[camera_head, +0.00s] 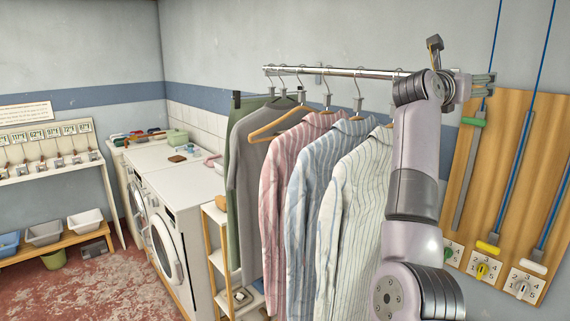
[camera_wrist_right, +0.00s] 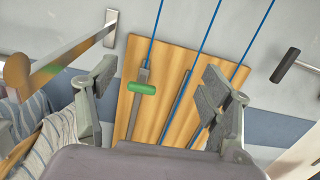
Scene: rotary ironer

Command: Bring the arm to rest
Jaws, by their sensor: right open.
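My right arm rises at the right of the head view, and its gripper (camera_head: 484,84) points right near the end of the clothes rail. In the right wrist view the same gripper (camera_wrist_right: 155,92) is open, with nothing between its fingers. Behind it is a wooden board (camera_head: 510,180) with blue cords and a green handle (camera_wrist_right: 142,88). In the wrist view the green handle appears between the fingers, but I cannot tell how far behind them it lies. My left gripper is not in view.
A metal rail (camera_head: 330,71) holds several garments, including a pink striped shirt (camera_head: 290,175), close left of my right arm. The board carries a yellow handle (camera_head: 488,247) and numbered dials. White washers (camera_head: 170,245) stand at left. Red floor (camera_head: 100,295) is open at lower left.

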